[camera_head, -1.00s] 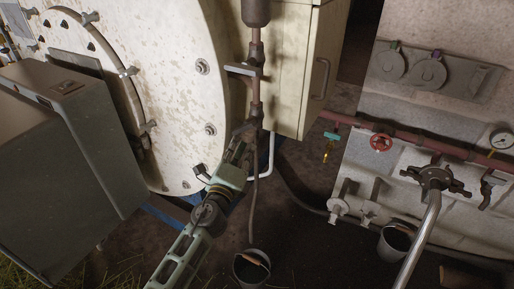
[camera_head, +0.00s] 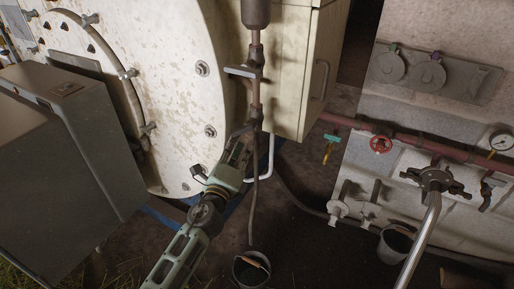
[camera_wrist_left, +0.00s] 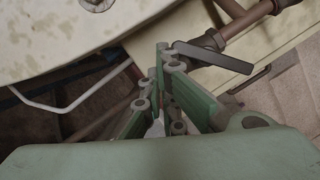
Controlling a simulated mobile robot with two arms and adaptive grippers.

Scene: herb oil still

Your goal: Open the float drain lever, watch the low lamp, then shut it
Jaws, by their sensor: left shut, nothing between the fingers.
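A brown float vessel (camera_head: 256,12) hangs at the top middle, with a thin pipe (camera_head: 255,90) running down from it. A dark, flat lever (camera_wrist_left: 213,56) shows in the left wrist view, beside the pipe and just past my fingertips. Whether the fingertips touch the lever I cannot tell. I cannot make out a low lamp. My right gripper is not in view.
A big cream drum (camera_head: 185,90) and a grey-green box (camera_head: 65,165) stand left. A cream cabinet (camera_head: 308,75) is behind the pipe.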

